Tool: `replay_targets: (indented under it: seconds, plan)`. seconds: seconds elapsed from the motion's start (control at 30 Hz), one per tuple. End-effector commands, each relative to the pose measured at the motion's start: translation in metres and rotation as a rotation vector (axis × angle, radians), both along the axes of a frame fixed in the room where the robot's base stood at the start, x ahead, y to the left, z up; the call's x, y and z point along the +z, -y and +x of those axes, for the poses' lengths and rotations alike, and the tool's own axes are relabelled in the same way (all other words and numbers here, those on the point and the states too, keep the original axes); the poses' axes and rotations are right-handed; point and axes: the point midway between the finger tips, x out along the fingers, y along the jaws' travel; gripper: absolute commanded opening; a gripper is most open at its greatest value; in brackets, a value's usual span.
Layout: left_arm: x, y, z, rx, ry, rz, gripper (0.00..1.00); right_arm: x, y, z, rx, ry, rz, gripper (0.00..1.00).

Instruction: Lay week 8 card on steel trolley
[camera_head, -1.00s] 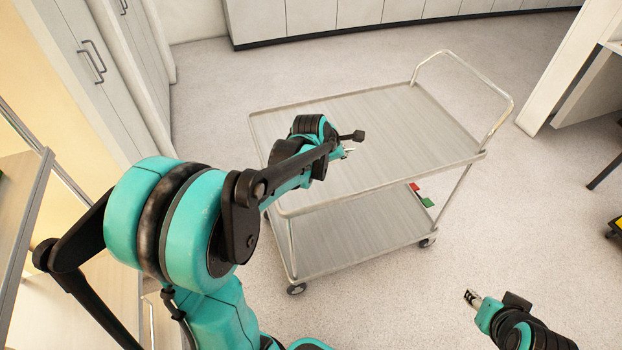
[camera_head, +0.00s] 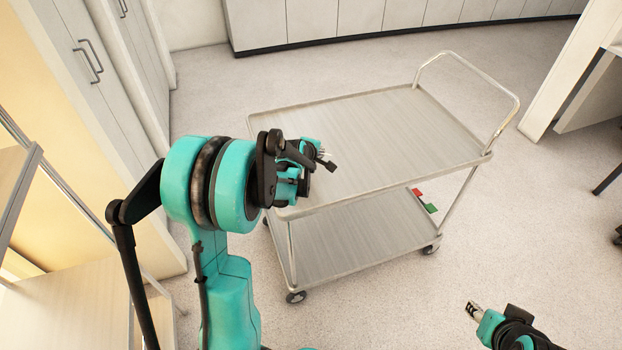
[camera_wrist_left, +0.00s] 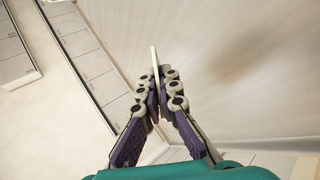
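The steel trolley (camera_head: 400,125) stands in the middle of the head view, with a bare top and a lower shelf (camera_head: 350,240). My left gripper (camera_head: 326,158) is above the near left part of its top. In the left wrist view my left gripper (camera_wrist_left: 160,95) is shut on a thin pale card (camera_wrist_left: 155,65), seen edge-on, so its print is hidden. The card is hard to make out in the head view. My right gripper (camera_head: 472,308) is low at the bottom right, away from the trolley; its fingers are too small to judge.
The trolley's raised push handle (camera_head: 465,60) is at its right end. Small red and green pieces (camera_head: 425,201) show by the lower shelf's right edge. Cabinets (camera_head: 90,60) stand at the left, with a wooden shelf unit (camera_head: 70,305) nearer me. Open floor surrounds the trolley.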

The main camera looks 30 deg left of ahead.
Motion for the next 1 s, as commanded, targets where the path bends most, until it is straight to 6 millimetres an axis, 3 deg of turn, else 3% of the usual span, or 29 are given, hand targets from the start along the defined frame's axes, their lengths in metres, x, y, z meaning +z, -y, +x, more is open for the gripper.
replay_targets:
  seconds: [0.1,0.3,0.67,0.77,1.0]
  plan:
    - [-0.025,0.0,0.0,0.0,0.0,0.0,0.0,-0.02,0.0,0.0,0.0,0.0,0.0,0.4]
    - [-0.049,0.0,0.0,0.001,0.0,-0.001,0.0,-0.04,0.0,0.0,0.0,0.0,0.0,0.4]
    - [-0.052,0.0,0.0,0.001,0.0,-0.001,0.0,-0.042,0.0,0.0,0.0,0.0,0.0,0.4]
    - [-0.052,0.0,0.0,0.001,0.0,-0.001,0.19,-0.042,0.0,0.0,0.0,0.0,0.0,0.4]
    - [-0.052,0.0,0.0,0.001,0.0,-0.001,0.19,-0.042,0.0,0.0,0.0,0.0,0.0,0.4]
